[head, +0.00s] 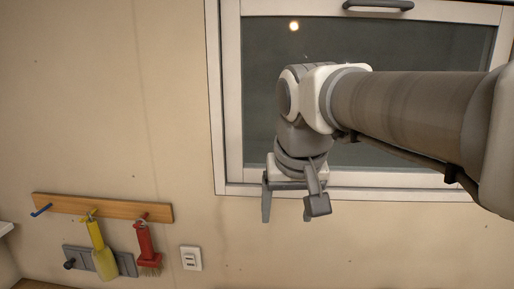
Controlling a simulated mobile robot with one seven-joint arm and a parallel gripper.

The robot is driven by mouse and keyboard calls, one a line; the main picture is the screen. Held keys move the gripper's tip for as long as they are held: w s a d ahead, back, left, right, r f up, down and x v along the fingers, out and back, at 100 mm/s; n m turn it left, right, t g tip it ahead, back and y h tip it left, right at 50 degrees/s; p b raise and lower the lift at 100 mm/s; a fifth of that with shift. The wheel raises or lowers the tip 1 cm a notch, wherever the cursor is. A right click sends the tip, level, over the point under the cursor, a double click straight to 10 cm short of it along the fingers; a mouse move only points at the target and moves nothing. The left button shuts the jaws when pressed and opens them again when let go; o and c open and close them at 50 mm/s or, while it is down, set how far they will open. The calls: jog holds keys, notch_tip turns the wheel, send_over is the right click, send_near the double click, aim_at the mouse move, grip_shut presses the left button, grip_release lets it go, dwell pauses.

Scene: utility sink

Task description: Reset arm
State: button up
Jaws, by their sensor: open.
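My gripper (290,214) hangs at the end of my arm, near the middle of the head view, with its fingers pointing down. It is open, with a gap between the two fingers, and I see nothing held in it. It shows in front of the lower edge of a window (400,135) and the wall just below. My arm comes in from the right edge of the view and covers part of the window.
A wooden rail (68,204) on the left wall has coloured hooks. A yellow brush (102,250) and a red brush (146,242) hang there. A grey bar (126,265) is behind them. A white outlet (191,258) is to their right. The left wall (90,90) is bare above the rail.

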jog(key=s+d+f+t+b, duration=0.1)
jog(key=s+d+f, duration=0.7)
jog(key=s+f, duration=0.3)
jog(key=shift+s+d+b, duration=0.35)
jog(key=shift+s+d, duration=0.05)
jog(key=shift+s, duration=0.4)
jog(key=shift+f, duration=0.1)
jog(key=c, duration=0.4)
jog(key=shift+a, duration=0.2)
